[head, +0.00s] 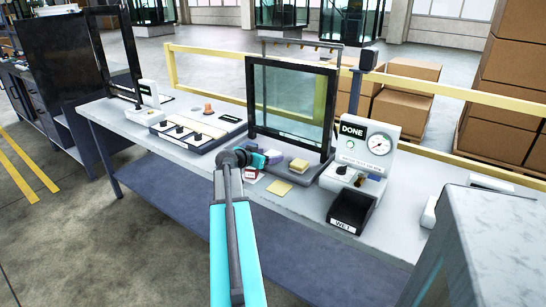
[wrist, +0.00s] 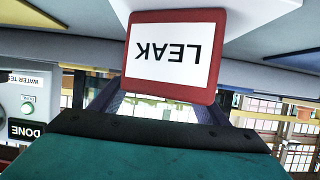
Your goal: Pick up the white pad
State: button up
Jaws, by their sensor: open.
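My gripper (wrist: 160,97) is open, with its fingers spread either side of the lower edge of a red-rimmed block (wrist: 130,70) with a white face reading LEAK, upside down in the wrist view. Contact cannot be told. Behind the block, a flat white thing (wrist: 262,18), perhaps the white pad, lies on the bench, partly hidden by it. In the head view my gripper (head: 266,159) is low over the bench, and the red block (head: 250,173) shows just below it. I cannot make out the white pad clearly there.
A yellow pad (head: 279,187) lies to the right on the bench (head: 215,160). A framed glass pane (head: 290,100) stands close behind. A DONE gauge unit (head: 368,150) and a black bin (head: 351,209) are at right. A switch panel (head: 190,132) is at left.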

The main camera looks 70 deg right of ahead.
aim_at(270, 155)
jog(key=shift+x, duration=1.1)
jog(key=c, duration=1.1)
jog(key=shift+c, duration=0.2)
notch_tip(270, 155, up, 10)
